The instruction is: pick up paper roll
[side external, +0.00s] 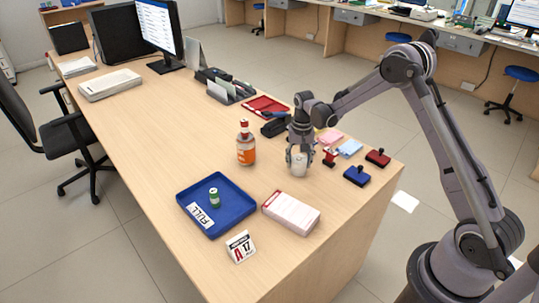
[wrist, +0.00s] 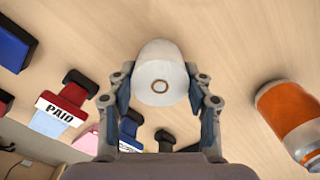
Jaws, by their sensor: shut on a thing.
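The white paper roll (side external: 299,164) stands on the wooden counter, under my gripper (side external: 299,153) in the side view. In the wrist view the roll (wrist: 161,76) shows its round end with a brown core hole. The two fingers of my gripper (wrist: 160,95) are closed on its left and right sides. I cannot tell any gap between the roll and the counter.
An orange bottle (side external: 246,145) stands to the left of the roll. Stamps (side external: 357,175) and pastel note pads (side external: 330,137) lie to the right. A blue tray (side external: 216,230) with a green battery-like can (side external: 214,198) and a white-and-red box (side external: 291,213) are in front.

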